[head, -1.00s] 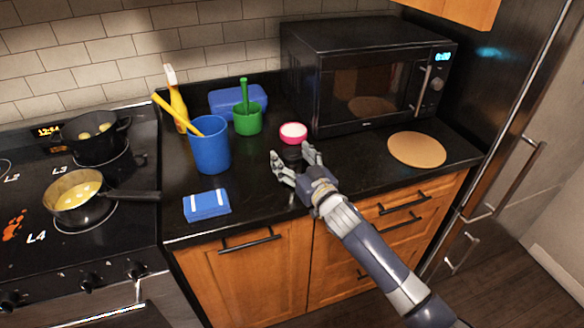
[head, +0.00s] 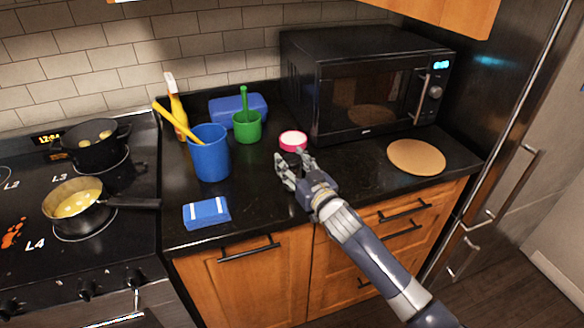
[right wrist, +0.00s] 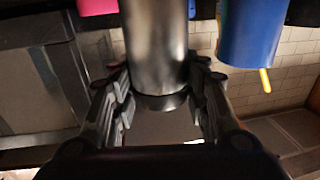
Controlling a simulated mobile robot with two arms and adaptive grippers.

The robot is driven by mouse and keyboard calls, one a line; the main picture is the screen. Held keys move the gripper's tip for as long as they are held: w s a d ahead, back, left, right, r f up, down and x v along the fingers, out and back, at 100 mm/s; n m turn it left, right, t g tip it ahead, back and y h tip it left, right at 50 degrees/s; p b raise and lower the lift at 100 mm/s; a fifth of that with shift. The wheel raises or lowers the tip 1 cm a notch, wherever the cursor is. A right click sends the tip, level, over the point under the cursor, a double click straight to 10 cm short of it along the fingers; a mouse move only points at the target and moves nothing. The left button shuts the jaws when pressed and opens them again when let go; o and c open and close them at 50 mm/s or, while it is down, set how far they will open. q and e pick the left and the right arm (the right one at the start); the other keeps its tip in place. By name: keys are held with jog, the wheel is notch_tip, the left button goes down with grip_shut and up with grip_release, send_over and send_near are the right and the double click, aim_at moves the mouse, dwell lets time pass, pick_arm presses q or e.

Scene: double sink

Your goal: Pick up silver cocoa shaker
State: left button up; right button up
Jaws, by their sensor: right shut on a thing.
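The silver cocoa shaker (right wrist: 156,45) is a shiny metal cylinder with a dark band at one end, seen large in the right wrist view. My right gripper (right wrist: 160,92) is shut on it, with one finger on each side. In the head view my right gripper (head: 293,166) is over the counter in front of the pink-rimmed container. There the shaker can hardly be told from the dark counter between the fingers. I cannot tell whether it still touches the counter. My left gripper is not in view.
A pink container with a white top (head: 293,141) is just behind my right gripper. A blue cup (head: 210,155), green cup (head: 247,127) and blue cloth (head: 206,213) lie left. The microwave (head: 365,85) stands behind; a round board (head: 416,157) is right. Pans sit on the stove (head: 130,215).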

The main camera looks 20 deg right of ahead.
notch_tip(320, 180, up, 3)
jog(key=shift+f, duration=0.1)
jog(key=s+d+b, duration=0.1)
jog(key=s+d, duration=0.2)
jog(key=s, duration=0.4)
jog(key=s+d+r+b, duration=0.1)
jog(key=s+d, duration=0.3)
jog(key=s, duration=0.3)
jog(key=shift+s+r+b, duration=0.2)
jog(key=shift+r+b, duration=0.05)
jog(key=shift+b, duration=0.15)
